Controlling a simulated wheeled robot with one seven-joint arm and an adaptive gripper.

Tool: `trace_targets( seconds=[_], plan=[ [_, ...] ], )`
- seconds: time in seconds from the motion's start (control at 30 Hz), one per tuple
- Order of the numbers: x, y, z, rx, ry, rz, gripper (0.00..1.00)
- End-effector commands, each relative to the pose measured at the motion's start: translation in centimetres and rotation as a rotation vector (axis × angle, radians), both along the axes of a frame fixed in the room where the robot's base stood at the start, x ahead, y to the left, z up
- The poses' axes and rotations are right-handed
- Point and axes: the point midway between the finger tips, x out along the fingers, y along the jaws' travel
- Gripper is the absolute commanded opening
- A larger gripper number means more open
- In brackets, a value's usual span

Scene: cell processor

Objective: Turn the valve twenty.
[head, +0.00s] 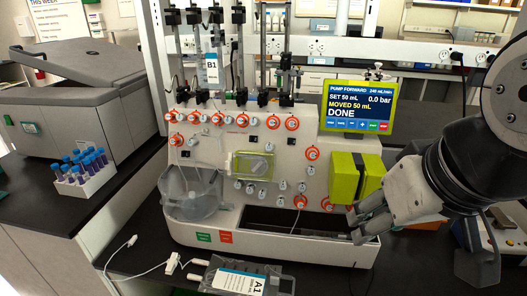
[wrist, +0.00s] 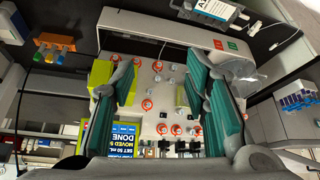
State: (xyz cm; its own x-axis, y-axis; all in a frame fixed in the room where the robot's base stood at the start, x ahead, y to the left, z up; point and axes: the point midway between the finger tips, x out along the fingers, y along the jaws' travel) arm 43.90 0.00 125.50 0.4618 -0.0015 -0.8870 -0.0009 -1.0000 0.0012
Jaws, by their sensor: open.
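The cell processor (head: 215,225) is a white machine with several round valves in orange rings on its front panel. A row of them runs along the top, including one valve (head: 292,123) left of the screen. Others sit lower right, such as one valve (head: 300,201) and its neighbour (head: 326,204). Valve numbers are too small to read, so I cannot tell which is twenty. My gripper (head: 358,224) is open and empty at the machine's lower right, in front of the panel. In the wrist view, its teal-padded fingers (wrist: 165,75) stand wide apart with several valves (wrist: 147,104) visible between them.
The screen (head: 358,105) reads "MOVED 50 mL" and "DONE". Yellow-green blocks (head: 344,178) stand beside my gripper. A bag labelled A1 (head: 240,280) lies at the front edge with tubing. A rack of blue-capped tubes (head: 85,175) and a grey centrifuge (head: 80,90) are at left.

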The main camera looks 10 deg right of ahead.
Motion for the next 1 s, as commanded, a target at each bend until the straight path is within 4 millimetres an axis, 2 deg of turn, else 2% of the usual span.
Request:
trace_targets(
  seconds=[0.17,0.5,1.0],
  plan=[
    [2.9,0.0,-1.6,0.019,0.004,-0.028,0.42],
    [12.4,-0.1,-6.5,0.103,0.012,-0.144,0.42],
    [24.2,-1.1,-14.0,0.246,0.019,-0.303,0.42]
  ],
)
